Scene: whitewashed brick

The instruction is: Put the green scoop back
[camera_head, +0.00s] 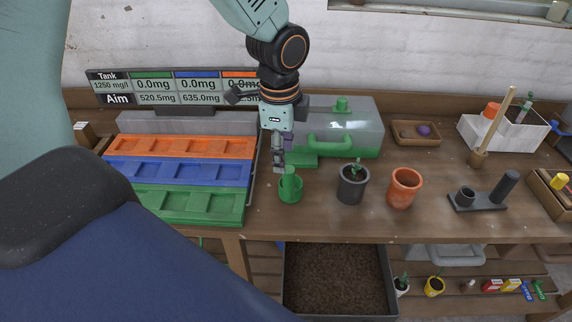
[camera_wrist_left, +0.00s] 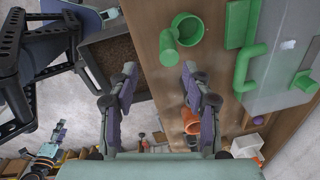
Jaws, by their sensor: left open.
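A green scoop (camera_head: 291,188) stands on the wooden bench, right of the coloured trays. It is a round cup with a thick handle. In the left wrist view the green scoop (camera_wrist_left: 190,30) is at the top, its handle (camera_wrist_left: 168,48) pointing toward the camera. My left gripper (camera_head: 279,166) is right by the handle in the head view.
Orange, blue and green trays (camera_head: 190,205) lie left. A soil bin (camera_head: 338,275) sits below.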

